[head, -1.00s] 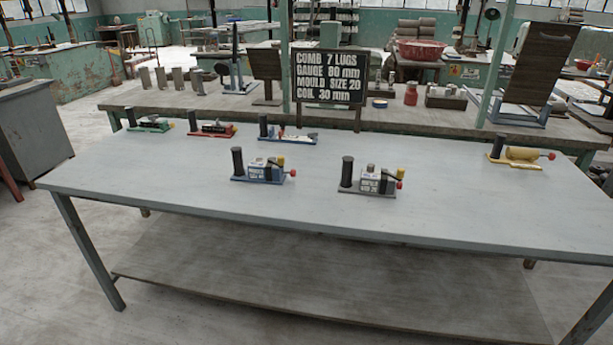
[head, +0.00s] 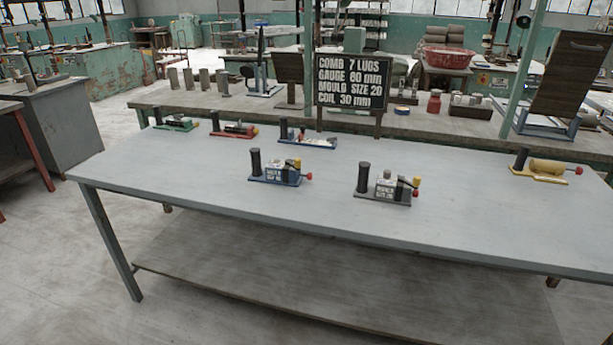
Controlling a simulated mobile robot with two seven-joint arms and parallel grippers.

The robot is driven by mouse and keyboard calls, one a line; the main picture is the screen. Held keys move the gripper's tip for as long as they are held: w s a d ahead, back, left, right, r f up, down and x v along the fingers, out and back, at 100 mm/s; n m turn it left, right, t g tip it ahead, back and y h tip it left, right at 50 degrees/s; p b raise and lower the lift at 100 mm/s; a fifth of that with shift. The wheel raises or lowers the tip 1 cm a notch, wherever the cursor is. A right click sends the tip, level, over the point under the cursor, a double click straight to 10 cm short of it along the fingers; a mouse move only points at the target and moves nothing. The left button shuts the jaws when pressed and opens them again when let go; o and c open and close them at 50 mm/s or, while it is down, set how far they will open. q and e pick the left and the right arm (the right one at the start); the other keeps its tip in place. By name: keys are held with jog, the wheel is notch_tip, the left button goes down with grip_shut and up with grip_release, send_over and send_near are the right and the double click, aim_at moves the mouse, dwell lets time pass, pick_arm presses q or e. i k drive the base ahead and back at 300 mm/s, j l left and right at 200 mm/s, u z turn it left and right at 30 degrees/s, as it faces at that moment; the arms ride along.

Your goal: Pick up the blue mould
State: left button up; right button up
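Two blue-based devices stand on the grey table (head: 180,189). One blue device (head: 277,171) is near the table's middle front, with a black upright cylinder at its left, a labelled block, and yellow and red knobs at its right. Another blue device (head: 308,139) lies farther back, lower, with a dark cylinder at its left end. I cannot tell from the view which is called the mould. Neither of my grippers is in view.
A grey device (head: 388,188) stands right of the front blue one. Green (head: 175,124), red (head: 233,130) and yellow (head: 542,170) devices stand along the back. A black sign (head: 349,82) rises behind. The table's left front is clear.

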aim_at(276, 171)
jog(key=i+j+z, duration=0.25)
jog(key=i+j, duration=0.5)
jog(key=i+j+z, duration=0.25)
jog(key=i+j, duration=0.55)
jog(key=k+j, duration=0.2)
jog(key=k, duration=0.3)
jog(key=i+l, duration=0.15)
jog(key=i, duration=0.35)
